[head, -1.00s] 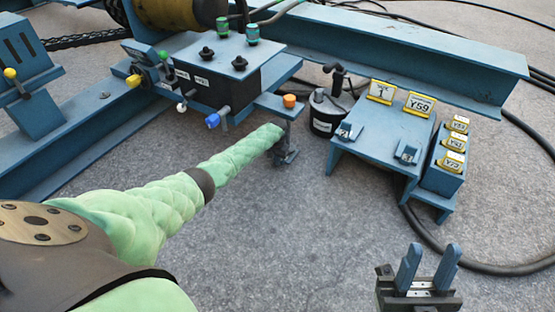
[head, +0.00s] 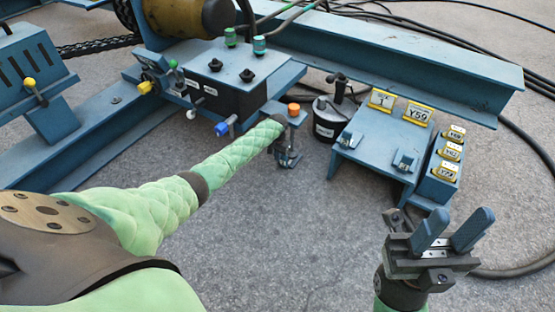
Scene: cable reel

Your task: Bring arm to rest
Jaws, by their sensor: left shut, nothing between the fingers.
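My left arm reaches in from the left as a pale green sleeve. Its small gripper (head: 288,156) points down just beside the blue bracket with an orange knob (head: 294,109). This gripper is shut with nothing seen in it; the sleeve end partly hides it, and I cannot tell if it touches the bracket. My right gripper (head: 455,229) is at the lower right, over bare floor. Its two blue fingers point up and stand apart, empty.
A black control box (head: 232,97) with a blue knob (head: 221,129) stands behind the left gripper. A blue stand (head: 372,155) with yellow-framed tags and a black canister (head: 331,118) are right of it. A blue beam (head: 410,65) crosses behind. Grey floor (head: 280,240) is clear between my arms.

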